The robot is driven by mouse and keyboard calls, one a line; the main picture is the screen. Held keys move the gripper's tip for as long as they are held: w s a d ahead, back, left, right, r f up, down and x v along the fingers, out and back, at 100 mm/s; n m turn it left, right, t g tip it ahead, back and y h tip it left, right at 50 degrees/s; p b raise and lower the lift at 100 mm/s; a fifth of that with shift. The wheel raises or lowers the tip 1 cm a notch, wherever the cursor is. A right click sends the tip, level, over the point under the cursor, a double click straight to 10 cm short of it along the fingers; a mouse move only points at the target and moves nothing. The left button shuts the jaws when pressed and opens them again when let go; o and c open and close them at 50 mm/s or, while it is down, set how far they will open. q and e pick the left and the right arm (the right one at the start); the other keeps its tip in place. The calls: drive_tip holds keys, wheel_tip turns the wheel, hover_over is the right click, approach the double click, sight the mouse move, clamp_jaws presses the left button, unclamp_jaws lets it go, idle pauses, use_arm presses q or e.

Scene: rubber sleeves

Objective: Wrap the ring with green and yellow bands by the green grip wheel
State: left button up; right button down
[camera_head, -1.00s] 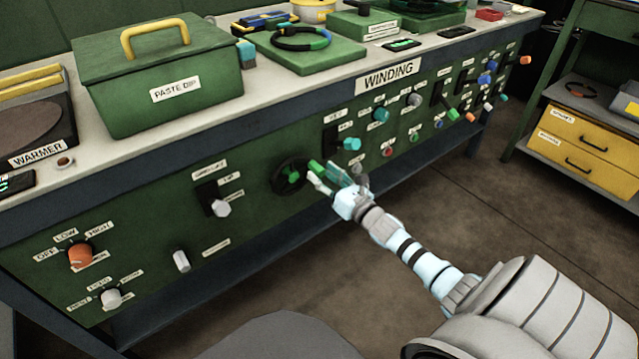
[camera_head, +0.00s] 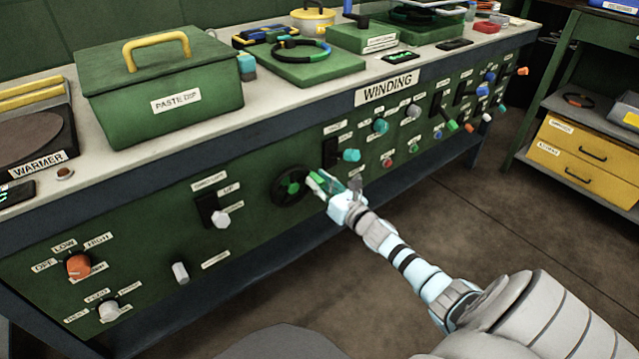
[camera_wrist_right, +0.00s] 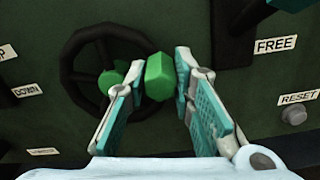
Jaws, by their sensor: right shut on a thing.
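My left gripper is not in view.
The front panel (camera_head: 245,240) carries several knobs and levers around the wheel. A black lever (camera_head: 208,211) is left of it and a teal knob (camera_head: 351,155) right of it. A green paste dip box (camera_head: 160,85) stands on the bench. The floor (camera_head: 450,230) is clear.

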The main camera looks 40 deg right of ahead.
drive_tip(key=shift+f, duration=0.1)
drive_tip(key=shift+f, duration=0.1)
drive_tip(key=shift+d+f+m+b, duration=0.1)
drive_tip(key=shift+f+m+b, duration=0.45)
drive_tip(key=shift+m, duration=0.55)
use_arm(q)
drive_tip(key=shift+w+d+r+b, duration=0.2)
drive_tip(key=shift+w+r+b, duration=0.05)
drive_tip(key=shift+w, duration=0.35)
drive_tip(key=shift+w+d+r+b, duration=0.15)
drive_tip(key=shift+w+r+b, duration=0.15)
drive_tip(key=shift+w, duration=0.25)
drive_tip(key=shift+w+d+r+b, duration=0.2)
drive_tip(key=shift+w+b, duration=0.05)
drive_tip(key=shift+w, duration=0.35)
use_arm(e)
drive_tip(key=shift+a+f+m, duration=0.5)
drive_tip(key=shift+f+m, duration=0.35)
drive_tip(key=shift+m, duration=1.25)
drive_tip(key=shift+a+f+m, duration=0.5)
drive_tip(key=shift+f+m, duration=0.35)
drive_tip(key=shift+m, duration=1.25)
drive_tip(key=shift+a+f+m, duration=0.5)
drive_tip(key=shift+f+m, duration=0.35)
drive_tip(key=shift+m, duration=1.25)
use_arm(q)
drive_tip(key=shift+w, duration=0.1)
